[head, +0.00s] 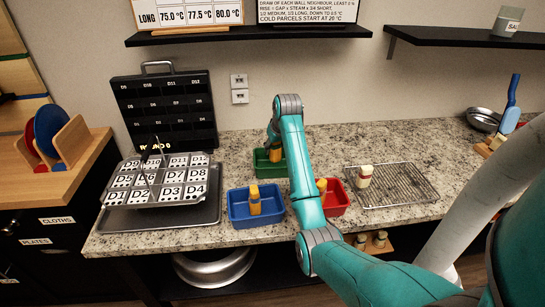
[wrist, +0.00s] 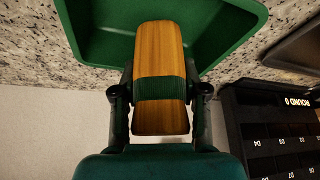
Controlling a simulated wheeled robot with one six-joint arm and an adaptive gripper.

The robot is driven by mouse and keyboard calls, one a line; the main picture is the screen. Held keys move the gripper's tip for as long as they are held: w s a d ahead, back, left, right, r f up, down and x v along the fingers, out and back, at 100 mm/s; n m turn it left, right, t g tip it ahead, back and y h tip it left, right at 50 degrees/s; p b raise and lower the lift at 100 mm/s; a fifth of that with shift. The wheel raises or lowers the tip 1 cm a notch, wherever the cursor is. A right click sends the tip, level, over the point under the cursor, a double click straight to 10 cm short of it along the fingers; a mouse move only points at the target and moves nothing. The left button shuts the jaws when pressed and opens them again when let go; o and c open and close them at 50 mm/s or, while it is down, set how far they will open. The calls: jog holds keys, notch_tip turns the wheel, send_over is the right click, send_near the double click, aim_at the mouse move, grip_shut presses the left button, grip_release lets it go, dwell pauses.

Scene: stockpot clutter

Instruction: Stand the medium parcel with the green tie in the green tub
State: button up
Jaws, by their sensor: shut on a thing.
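My gripper (wrist: 160,92) is shut on the medium parcel, a tan wood-coloured block with a dark green band around it (wrist: 158,50). The fingers press on its two sides near the band. The green tub (wrist: 225,25) lies behind the parcel's far end in the wrist view. In the head view, the green tub (head: 262,168) stands at the back of the counter, partly hidden by my arm. A sliver of the held parcel (head: 273,153) shows over the tub there. I cannot tell whether its lower end touches the tub floor.
A blue tub (head: 240,214) holds a yellowish parcel (head: 255,200). A red tub (head: 338,201) holds another, partly behind my arm. A pale parcel (head: 364,176) stands on a wire rack (head: 405,188). A labelled steamer tray (head: 150,182) and black board (head: 165,105) are at left.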

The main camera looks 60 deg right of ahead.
aim_at(275, 155)
jog(key=shift+d+f, duration=0.1)
jog(key=shift+f, duration=1.8)
jog(key=o, duration=1.2)
jog(key=shift+f, duration=0.15)
jog(key=v, duration=1.2)
jog(key=shift+s, duration=0.1)
